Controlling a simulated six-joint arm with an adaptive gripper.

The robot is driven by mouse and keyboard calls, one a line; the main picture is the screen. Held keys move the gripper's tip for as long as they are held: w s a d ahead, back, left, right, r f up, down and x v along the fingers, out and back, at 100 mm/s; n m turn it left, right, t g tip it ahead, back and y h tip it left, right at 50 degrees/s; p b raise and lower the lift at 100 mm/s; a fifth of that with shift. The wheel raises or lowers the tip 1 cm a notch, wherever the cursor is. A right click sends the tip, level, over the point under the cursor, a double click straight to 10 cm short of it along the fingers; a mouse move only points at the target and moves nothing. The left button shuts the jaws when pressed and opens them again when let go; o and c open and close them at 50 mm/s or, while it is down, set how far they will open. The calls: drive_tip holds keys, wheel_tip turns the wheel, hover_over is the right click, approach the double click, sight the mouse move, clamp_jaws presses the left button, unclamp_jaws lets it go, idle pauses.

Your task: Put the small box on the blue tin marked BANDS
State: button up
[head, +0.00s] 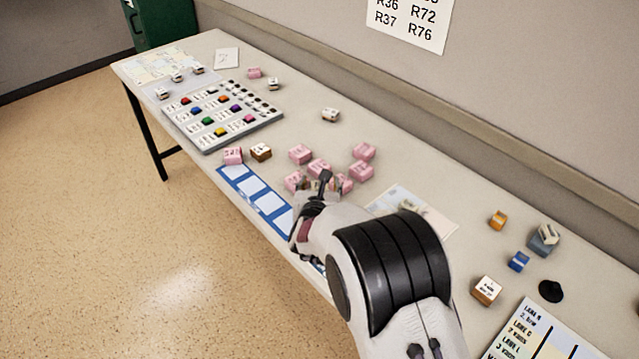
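A grey-blue block-shaped container (543,241) stands at the right of the table, with a pale top or a small pale item on it. A smaller bright blue box (518,261) lies just in front of it. I cannot read BANDS on either. My gripper (322,184) is low over the middle of the table, among several pink boxes (301,153). A small brownish thing shows beside its fingers. My arm hides much of the gripper, so its opening and any hold are unclear. Which box is the small box is not clear.
An orange box (498,220), a white-and-brown box (486,290) and a black cone-like piece (551,291) stand near the container. A blue strip with white cells (254,190) runs along the front edge. A grey board with coloured pieces (218,115) lies left. The wall bounds the back.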

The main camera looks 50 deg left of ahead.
drive_tip(key=shift+r, duration=0.2)
drive_tip(key=v, duration=1.2)
idle(0.5)
drive_tip(key=shift+w, duration=0.15)
idle(0.6)
drive_tip(key=w+d+r+n+h, duration=0.1)
drive_tip(key=w+d+r+n, duration=0.75)
drive_tip(key=d, duration=0.45)
drive_tip(key=w+d+r+n+g+h, duration=0.1)
drive_tip(key=d+r+n, duration=0.25)
drive_tip(key=d, duration=0.55)
drive_tip(key=w+d+r+n+g+h, duration=0.15)
drive_tip(key=d+r, duration=0.25)
drive_tip(key=d, duration=0.5)
drive_tip(key=s+d+r+n+h, duration=0.1)
drive_tip(key=s+d+n, duration=0.3)
drive_tip(key=d, duration=0.6)
drive_tip(key=s+d+r+n+h, duration=0.2)
drive_tip(key=s+d+n, duration=0.2)
drive_tip(key=d, duration=0.5)
drive_tip(key=s+d+f+n+g+h, duration=0.1)
drive_tip(key=s+d+n, duration=0.4)
drive_tip(key=s+d, duration=0.7)
drive_tip(key=shift+s+d+f+h, duration=0.3)
drive_tip(key=shift+f+h, duration=0.45)
drive_tip(key=shift+h, duration=0.3)
